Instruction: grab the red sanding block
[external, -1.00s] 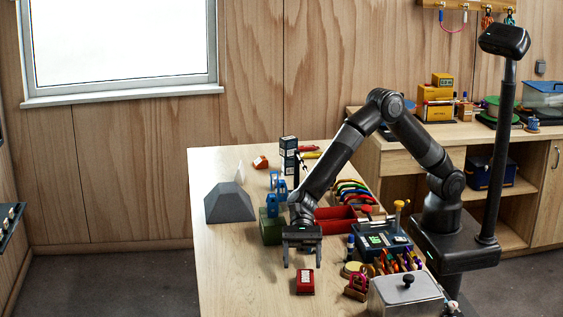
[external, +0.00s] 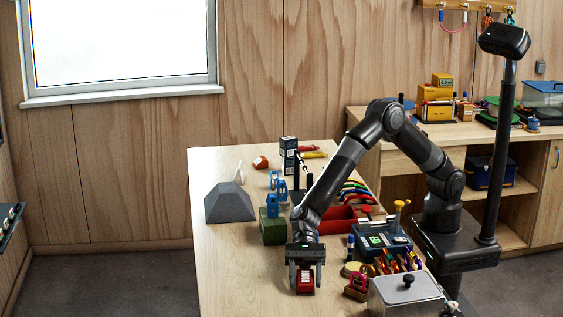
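The red sanding block (external: 305,283) lies on the near part of the wooden table, with a dark line across it. My gripper (external: 305,286) is right at it, pointing down, with one finger on the left side of the block and one on the right. The fingers are apart with the block between them. The gripper body hides the block's far end. I cannot tell whether the fingers press on its sides.
A pink-and-brown item (external: 356,284) and a lidded metal box (external: 405,293) stand close on the right. A green box (external: 272,228), a red tray (external: 337,219) and a grey wedge-sided block (external: 229,203) are farther back. The wooden table (external: 235,275) is clear to the left.

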